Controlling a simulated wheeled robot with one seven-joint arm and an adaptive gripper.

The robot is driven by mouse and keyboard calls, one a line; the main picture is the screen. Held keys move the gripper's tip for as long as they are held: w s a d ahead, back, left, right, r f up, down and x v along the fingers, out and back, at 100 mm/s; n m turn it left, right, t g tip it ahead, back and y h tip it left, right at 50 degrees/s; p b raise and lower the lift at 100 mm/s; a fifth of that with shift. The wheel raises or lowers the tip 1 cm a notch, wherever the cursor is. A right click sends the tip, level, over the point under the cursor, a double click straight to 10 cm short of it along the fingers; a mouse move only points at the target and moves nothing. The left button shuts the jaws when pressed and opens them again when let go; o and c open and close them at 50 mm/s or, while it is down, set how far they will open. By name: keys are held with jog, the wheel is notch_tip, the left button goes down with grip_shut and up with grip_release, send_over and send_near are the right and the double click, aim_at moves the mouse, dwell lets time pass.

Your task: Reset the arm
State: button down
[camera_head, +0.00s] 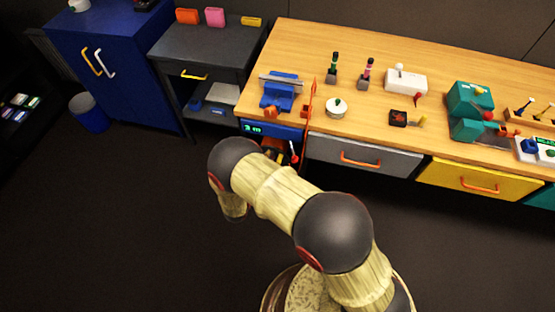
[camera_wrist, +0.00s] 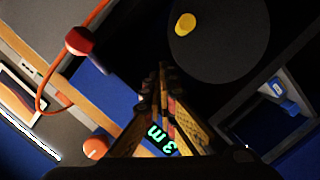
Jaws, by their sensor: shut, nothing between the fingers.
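My gripper (camera_wrist: 161,75) shows in the wrist view with its fingers together and nothing between them. It is close in front of a panel with a green-lit "3 m" display (camera_wrist: 163,140), seen low between the finger links. In the head view the same display (camera_head: 254,128) is on a blue unit at the left end of the workbench front. My wooden arm reaches toward it from below; its gripper end is not clearly seen there. The wrist view also shows a dark round disc with a yellow knob (camera_wrist: 185,25) above and right of the fingertips.
A red knob (camera_wrist: 79,41) and an orange knob (camera_wrist: 96,147) are left of the fingers in the wrist view. The workbench (camera_head: 440,70) carries a blue vise (camera_head: 277,97) and several tools. A blue bin (camera_head: 88,113) stands left. Dark floor (camera_head: 120,220) is clear at lower left.

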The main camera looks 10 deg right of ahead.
jog(key=p+v, duration=0.2)
jog(key=v, duration=0.6)
jog(key=shift+s, duration=0.1)
